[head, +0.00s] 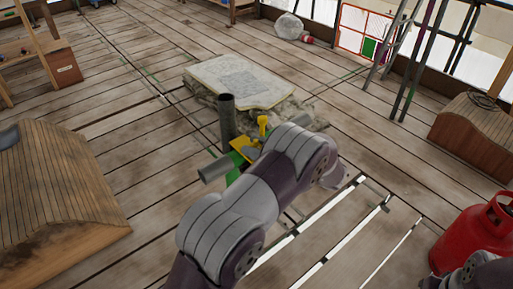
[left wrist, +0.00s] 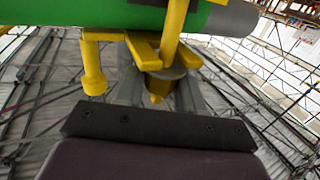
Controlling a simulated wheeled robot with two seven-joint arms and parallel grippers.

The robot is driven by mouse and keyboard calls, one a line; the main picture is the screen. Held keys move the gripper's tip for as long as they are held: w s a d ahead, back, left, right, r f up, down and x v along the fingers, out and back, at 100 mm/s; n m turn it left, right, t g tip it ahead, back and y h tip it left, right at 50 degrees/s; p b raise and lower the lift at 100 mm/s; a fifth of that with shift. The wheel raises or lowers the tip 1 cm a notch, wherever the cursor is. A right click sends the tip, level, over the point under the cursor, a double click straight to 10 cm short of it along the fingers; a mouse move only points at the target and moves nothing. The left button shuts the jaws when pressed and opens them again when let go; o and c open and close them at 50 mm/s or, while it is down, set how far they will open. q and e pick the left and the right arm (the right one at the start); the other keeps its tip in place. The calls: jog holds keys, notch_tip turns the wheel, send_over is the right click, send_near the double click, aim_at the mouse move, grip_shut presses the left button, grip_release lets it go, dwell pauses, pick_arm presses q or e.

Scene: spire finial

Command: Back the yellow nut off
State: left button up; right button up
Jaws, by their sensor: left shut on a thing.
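A yellow coupler (head: 242,146) sits on a green tube with a grey end (head: 214,171), beside a dark upright post (head: 227,118). A yellow bolt (head: 263,124) stands up beside it. In the left wrist view the green tube (left wrist: 90,18) crosses the top, with yellow coupler arms (left wrist: 145,50) below it and another yellow bolt (left wrist: 93,72) hanging at the left. My left gripper (left wrist: 160,90) is shut on the yellow nut (left wrist: 157,84), its grey fingers on either side. In the head view my own arm hides most of this grip. My right gripper is not in view.
A pale stone slab (head: 240,80) lies behind the post. A curved wooden piece (head: 60,195) is at the left, a red gas bottle (head: 475,240) at the right. Slots with light showing through open in the plank floor at the lower right. Planks between are clear.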

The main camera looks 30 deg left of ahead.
pick_arm(q)
jog(key=shift+r, duration=0.15)
dwell(0.3)
jog(key=o, duration=0.9)
jog(key=shift+o, duration=0.3)
jog(key=shift+a, duration=0.1)
jog(key=d+b, duration=0.2)
jog(key=d, duration=1)
jog(key=shift+d, duration=0.35)
jog(key=shift+w, duration=0.1)
